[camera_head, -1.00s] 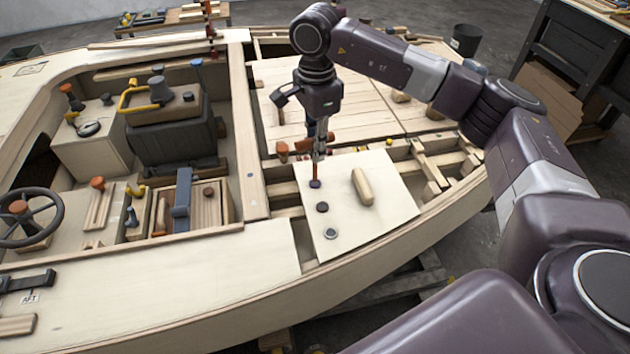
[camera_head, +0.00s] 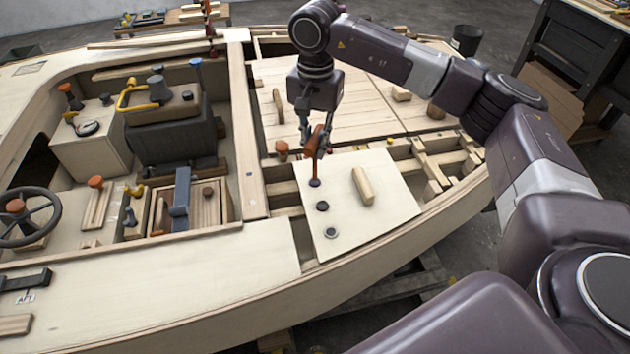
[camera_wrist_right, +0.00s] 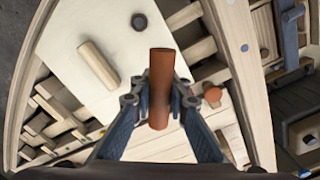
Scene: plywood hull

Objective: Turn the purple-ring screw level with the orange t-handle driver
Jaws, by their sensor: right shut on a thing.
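The orange t-handle driver (camera_head: 316,160) stands about upright on the pale plywood panel (camera_head: 385,205) in the head view. Its tip is at the purple-ring screw (camera_head: 315,183), whose ring shows around the tip. My right gripper (camera_head: 317,148) is shut on the driver's crossbar from above. In the right wrist view the orange bar (camera_wrist_right: 161,88) lies between the two fingers, and it hides the screw there. Whether the screw is level with the panel cannot be told. My left gripper is not in view.
Two more round screws or fittings, one dark (camera_head: 322,206) and one grey-ringed (camera_head: 330,232), sit nearer on the panel. A wooden grip block (camera_head: 362,186) lies to the right. Orange knobs (camera_head: 282,150) and open hull ribs (camera_head: 430,165) lie around the panel.

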